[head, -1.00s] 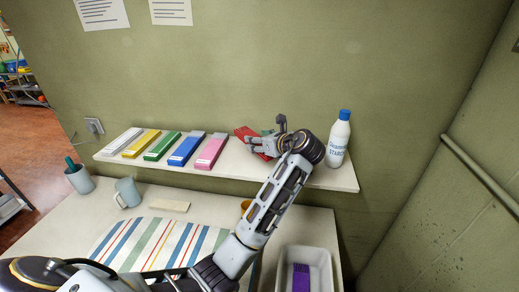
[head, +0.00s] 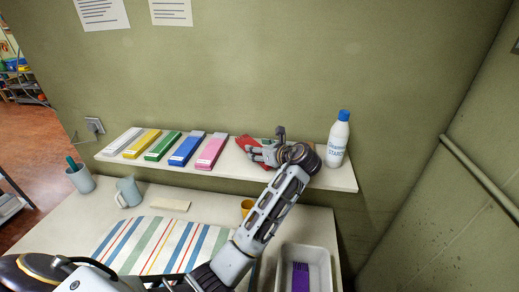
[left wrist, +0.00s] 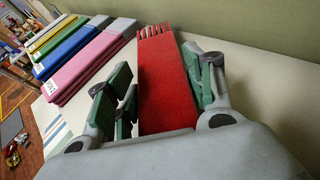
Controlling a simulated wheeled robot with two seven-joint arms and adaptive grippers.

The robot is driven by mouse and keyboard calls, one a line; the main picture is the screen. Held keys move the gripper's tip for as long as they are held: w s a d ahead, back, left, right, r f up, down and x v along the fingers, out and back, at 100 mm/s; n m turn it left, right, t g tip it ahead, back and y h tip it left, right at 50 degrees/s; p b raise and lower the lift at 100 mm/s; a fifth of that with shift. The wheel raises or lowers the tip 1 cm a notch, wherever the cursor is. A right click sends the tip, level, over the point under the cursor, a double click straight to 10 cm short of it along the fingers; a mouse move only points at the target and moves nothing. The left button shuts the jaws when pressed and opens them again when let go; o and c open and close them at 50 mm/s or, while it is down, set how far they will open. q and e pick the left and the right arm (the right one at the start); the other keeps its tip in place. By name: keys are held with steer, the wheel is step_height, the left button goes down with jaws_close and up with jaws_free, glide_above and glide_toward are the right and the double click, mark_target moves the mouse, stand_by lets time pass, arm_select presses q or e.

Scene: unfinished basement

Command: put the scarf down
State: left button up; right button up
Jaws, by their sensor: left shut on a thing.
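The red scarf (head: 246,142) is folded into a flat strip with a fringe at its far end. It is at the shelf (head: 230,171), to the right of the pink folded strip. My left gripper (head: 257,153) is shut on the red scarf, low over the shelf. In the left wrist view the scarf (left wrist: 165,85) runs between the green-padded fingers, its fringe pointing away. Its near end is hidden by the gripper. I cannot tell whether its underside fully touches the shelf. My right gripper is not in view.
Folded strips in white, yellow, green, blue and pink (head: 212,152) lie left on the shelf. A starch bottle (head: 338,140) stands at its right end.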

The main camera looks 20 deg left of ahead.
arm_select(q)
steer(key=shift+f, duration=0.15)
steer(key=o, duration=1.1)
steer(key=shift+c, duration=0.2)
steer(key=shift+d+r, duration=0.15)
steer(key=shift+r, duration=0.05)
steer(key=b+v, duration=0.2)
steer(key=v, duration=0.9)
steer(key=shift+s+d+r, duration=0.1)
steer(key=shift+s+d, duration=0.15)
steer(key=shift+s, duration=0.05)
